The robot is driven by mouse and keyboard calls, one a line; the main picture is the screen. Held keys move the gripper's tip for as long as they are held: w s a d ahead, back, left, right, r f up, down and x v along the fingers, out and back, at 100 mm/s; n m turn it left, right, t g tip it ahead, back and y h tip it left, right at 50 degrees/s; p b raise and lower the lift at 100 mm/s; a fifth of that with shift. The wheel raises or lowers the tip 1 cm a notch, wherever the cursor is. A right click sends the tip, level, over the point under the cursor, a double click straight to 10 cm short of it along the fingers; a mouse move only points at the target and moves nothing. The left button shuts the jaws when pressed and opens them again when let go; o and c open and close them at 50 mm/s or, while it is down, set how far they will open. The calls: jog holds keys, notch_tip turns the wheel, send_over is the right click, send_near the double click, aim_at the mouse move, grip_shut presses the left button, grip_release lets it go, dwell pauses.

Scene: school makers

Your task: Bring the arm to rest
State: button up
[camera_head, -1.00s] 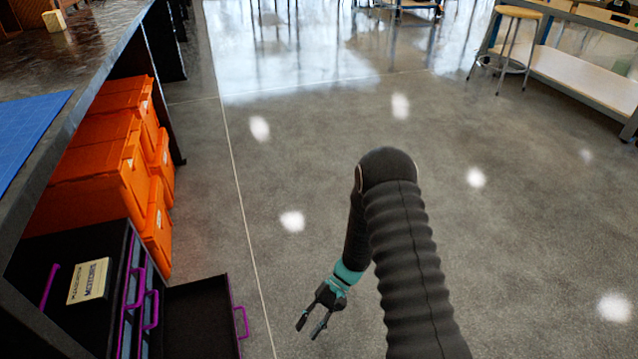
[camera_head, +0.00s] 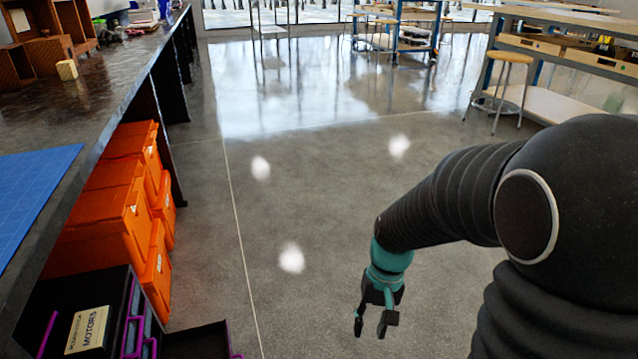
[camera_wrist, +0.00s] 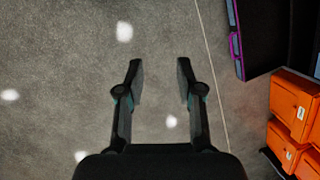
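My gripper (camera_head: 372,325) hangs at the end of my bent arm over bare floor, at the lower right of the head view. Its fingers point down and stand apart with nothing between them. The wrist view also shows my gripper (camera_wrist: 159,82) open and empty, with only grey floor (camera_wrist: 60,60) beyond the fingertips. My arm's dark ribbed sleeve fills the lower right of the head view.
At left, a dark workbench (camera_head: 120,75) bears a blue mat (camera_head: 35,190). Orange bins (camera_head: 115,215) are stacked beneath. A black drawer unit (camera_head: 65,310) labelled MOTORS has an open drawer (camera_head: 200,343) jutting over the floor. A stool (camera_head: 510,58) stands at right. The middle floor is clear.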

jog(key=s+d+r+t+p, duration=0.1)
jog(key=s+r+t, duration=0.1)
jog(key=r, duration=0.5)
jog(key=s+d+r+t+h+p, duration=0.1)
jog(key=s+d+r+t, duration=0.1)
jog(key=r, duration=0.5)
jog(key=s+d+r+t+p, duration=0.1)
jog(key=s+d+r+t, duration=0.1)
jog(key=s+r+t, duration=0.2)
notch_tip(320, 180, up, 3)
jog(key=shift+s+d+h, duration=0.15)
jog(key=shift+s+h, duration=0.15)
jog(key=shift+s, duration=0.2)
jog(key=shift+s, duration=0.1)
